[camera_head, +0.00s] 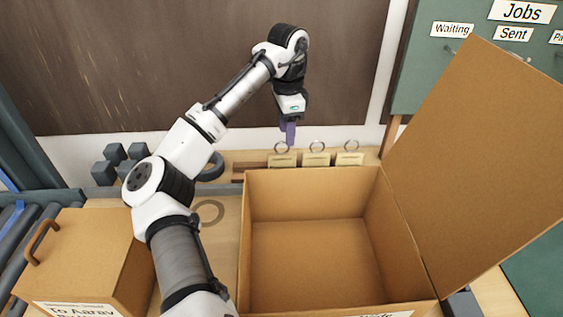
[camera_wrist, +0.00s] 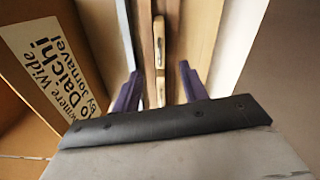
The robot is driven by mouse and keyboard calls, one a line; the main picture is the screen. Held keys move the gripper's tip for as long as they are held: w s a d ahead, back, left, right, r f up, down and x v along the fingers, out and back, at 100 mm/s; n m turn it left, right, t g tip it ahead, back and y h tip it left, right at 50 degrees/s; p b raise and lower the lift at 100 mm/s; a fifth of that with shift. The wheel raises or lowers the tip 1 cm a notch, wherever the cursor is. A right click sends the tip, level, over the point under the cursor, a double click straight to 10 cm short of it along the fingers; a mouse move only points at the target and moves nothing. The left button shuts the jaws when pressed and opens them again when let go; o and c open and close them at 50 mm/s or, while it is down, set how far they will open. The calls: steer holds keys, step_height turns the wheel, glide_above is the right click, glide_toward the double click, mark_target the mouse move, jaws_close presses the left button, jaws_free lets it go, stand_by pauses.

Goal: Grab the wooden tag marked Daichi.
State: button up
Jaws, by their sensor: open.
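Three pale wooden tags with metal rings stand in a row behind the open box: a left tag (camera_head: 283,160), a middle tag (camera_head: 316,159) and a right tag (camera_head: 349,158). Any names on them are too small to read, so I cannot tell which is Daichi. My gripper (camera_head: 289,138) points down just above the left tag, near its ring. In the wrist view my gripper (camera_wrist: 158,88) has its purple fingers apart. Pale wooden pieces (camera_wrist: 159,40), seen edge-on, lie in line between and beyond them. I cannot tell whether the fingers touch anything.
A large open cardboard box (camera_head: 254,235) stands in front of the tags, its tall flap up at right. Its label (camera_wrist: 45,60) reads "Daichi" in the wrist view. A closed box (camera_head: 90,250) marked Aarav is at left. Dark blocks (camera_head: 120,163) sit behind it.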

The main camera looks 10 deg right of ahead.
mark_target(289, 153)
steer(key=shift+d+f+p, duration=0.15)
steer(key=shift+f+p, duration=0.35)
steer(key=shift+f, duration=1.4)
steer(key=shift+d+f+p, duration=0.1)
steer(key=shift+f+p, duration=0.35)
steer(key=shift+f, duration=1.4)
jaws_close()
